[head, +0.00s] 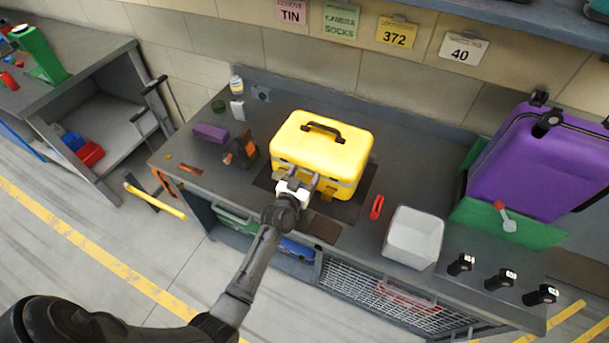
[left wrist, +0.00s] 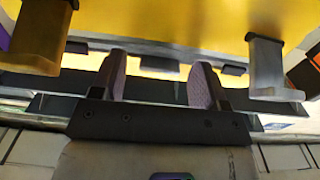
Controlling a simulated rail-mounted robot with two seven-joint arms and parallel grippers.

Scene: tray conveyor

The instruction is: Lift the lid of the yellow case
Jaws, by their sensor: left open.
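The yellow case (head: 330,142) stands shut on a dark mat on the workbench, with a black handle (head: 309,129) on top of its lid. My left gripper (head: 297,183) is at the case's near side, just below the lid's front edge. In the left wrist view the yellow case (left wrist: 180,25) fills the top, with grey latch parts hanging at both sides. The left gripper's two fingers (left wrist: 160,78) are apart, with nothing between them, and point at the case front. Whether they touch it I cannot tell. My right gripper is not in view.
On the bench, a red object (head: 377,207) and a white bin (head: 413,237) are right of the case. A purple suitcase (head: 540,160) stands farther right. Left of the case are a dark-and-orange item (head: 241,150) and a purple block (head: 210,132). Black knobs (head: 501,279) are at the right front.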

